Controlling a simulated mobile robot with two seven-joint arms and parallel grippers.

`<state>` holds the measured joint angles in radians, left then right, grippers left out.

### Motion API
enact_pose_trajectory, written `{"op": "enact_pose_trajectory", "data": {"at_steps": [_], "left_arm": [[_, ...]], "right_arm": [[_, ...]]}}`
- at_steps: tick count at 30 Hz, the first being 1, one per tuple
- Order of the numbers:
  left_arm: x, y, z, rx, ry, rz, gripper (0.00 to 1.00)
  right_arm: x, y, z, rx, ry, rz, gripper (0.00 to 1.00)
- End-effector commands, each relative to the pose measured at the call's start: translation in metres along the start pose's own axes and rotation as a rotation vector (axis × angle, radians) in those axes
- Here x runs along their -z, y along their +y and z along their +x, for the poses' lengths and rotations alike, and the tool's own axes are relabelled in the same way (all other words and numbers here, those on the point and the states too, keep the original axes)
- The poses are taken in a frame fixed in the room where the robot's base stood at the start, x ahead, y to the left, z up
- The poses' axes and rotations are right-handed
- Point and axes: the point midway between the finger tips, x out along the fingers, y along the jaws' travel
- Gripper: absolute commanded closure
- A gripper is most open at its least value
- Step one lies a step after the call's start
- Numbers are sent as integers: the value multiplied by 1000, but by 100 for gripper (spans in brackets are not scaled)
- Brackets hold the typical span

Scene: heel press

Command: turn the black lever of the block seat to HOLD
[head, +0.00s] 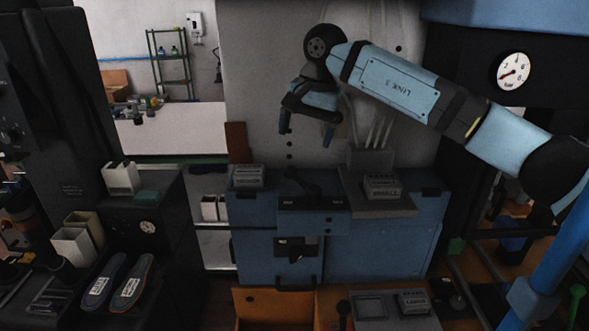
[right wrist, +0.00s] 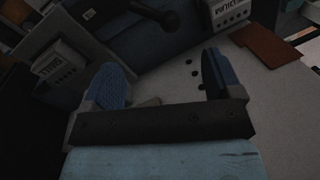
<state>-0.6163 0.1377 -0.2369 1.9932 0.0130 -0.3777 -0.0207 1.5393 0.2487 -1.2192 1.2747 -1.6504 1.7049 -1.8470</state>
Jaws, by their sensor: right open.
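The black lever (head: 305,184) stands on the dark block seat (head: 312,203) on top of the blue cabinet, its arm slanting up to the left. Its HOLD marking is too small to read. My right gripper (head: 307,134) is open and empty above and behind the lever, fingers pointing down, not touching it. In the right wrist view the gripper (right wrist: 164,78) has its two fingers apart with nothing between them. The black lever (right wrist: 157,13) shows at the top edge there, beyond the fingertips. My left gripper is not in view.
A block labelled SMALL (head: 382,186) sits on a grey tray right of the seat. Another labelled block (head: 248,176) stands to its left. A grey panel (head: 265,80) rises behind. Shoe insoles (head: 118,284) lie at the lower left. A pressure gauge (head: 512,71) is upper right.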

Motion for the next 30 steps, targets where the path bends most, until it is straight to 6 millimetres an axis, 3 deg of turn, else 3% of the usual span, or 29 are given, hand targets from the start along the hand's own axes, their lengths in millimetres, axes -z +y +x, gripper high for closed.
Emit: {"op": "enact_pose_trajectory", "data": {"at_steps": [9, 15, 27, 28, 30], "left_arm": [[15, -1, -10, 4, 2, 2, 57], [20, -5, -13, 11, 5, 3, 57], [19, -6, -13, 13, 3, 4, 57], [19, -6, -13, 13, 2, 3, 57], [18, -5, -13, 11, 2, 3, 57]], "right_arm": [[-1, -1, 67, -1, -3, 0, 16], [0, -1, 93, 1, -1, 0, 16], [0, 0, 103, 1, 1, 0, 16], [0, 0, 103, 1, 1, 0, 18], [0, 0, 103, 1, 0, 0, 34]]}}
